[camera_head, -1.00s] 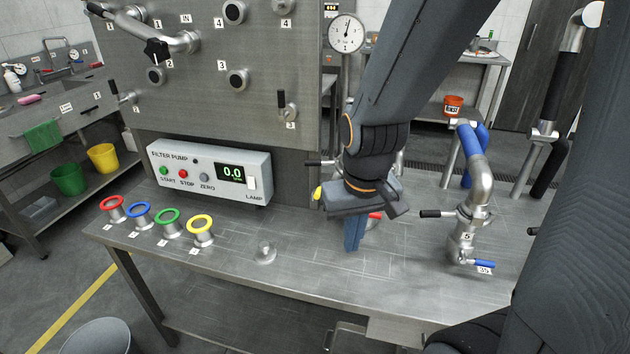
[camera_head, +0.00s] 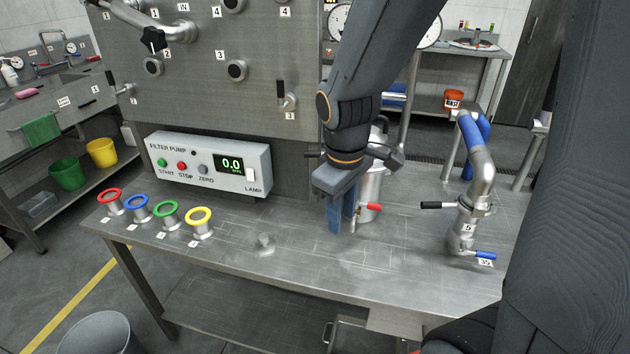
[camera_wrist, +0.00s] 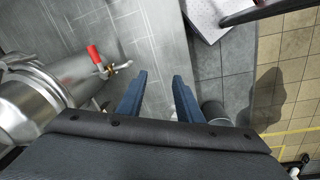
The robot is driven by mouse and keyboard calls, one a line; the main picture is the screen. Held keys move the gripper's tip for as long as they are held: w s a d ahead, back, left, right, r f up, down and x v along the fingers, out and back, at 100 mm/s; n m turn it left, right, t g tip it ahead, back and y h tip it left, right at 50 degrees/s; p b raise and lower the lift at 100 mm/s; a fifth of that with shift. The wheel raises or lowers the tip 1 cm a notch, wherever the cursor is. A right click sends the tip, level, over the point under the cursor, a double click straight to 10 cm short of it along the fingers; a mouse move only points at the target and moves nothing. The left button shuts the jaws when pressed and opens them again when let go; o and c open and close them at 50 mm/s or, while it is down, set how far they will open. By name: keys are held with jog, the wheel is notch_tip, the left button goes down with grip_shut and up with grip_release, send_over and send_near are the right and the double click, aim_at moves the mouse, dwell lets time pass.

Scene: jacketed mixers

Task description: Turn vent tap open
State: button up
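A small tap with a red lever (camera_head: 371,206) sits low on a steel vessel (camera_head: 372,185) on the bench. The red lever (camera_wrist: 94,54) also shows in the wrist view, left of my fingers, with a brass-coloured body and a short spout beside it. I cannot read a label on it. My gripper (camera_head: 342,212) points down just left of this tap in the head view and hides part of the vessel. In the wrist view my gripper (camera_wrist: 160,80) has its two blue fingers apart, with nothing between them. It is clear of the lever.
A steel pipe (camera_head: 482,175) with a black lever (camera_head: 437,205) and a blue lever (camera_head: 485,255) stands at the bench's right. Coloured ring ports (camera_head: 198,215) and the filter pump box (camera_head: 210,165) are at left. The bench front (camera_head: 300,270) is mostly clear.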

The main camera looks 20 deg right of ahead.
jog(key=w+a+r+n+t+h+b, duration=0.1)
jog(key=w+a+r+n+h+b, duration=0.1)
jog(key=w+n, duration=0.8)
jog(key=w+a+r+n+h+b, duration=0.1)
jog(key=w+a+n+b, duration=0.1)
jog(key=w+n, duration=0.8)
jog(key=shift+s+d+f+n+p, duration=0.2)
jog(key=shift+d+f+n, duration=0.35)
jog(key=shift+f, duration=0.55)
jog(key=shift+s+d+f+n+p, duration=0.2)
jog(key=shift+d+f+n, duration=0.3)
jog(key=shift+f, duration=0.65)
jog(key=shift+s+d+f+n+p, duration=0.1)
jog(key=shift+s+d+f+n, duration=0.35)
jog(key=shift+f, duration=0.65)
jog(key=shift+w+d, duration=0.1)
jog(key=shift+w, duration=0.05)
grip_shut()
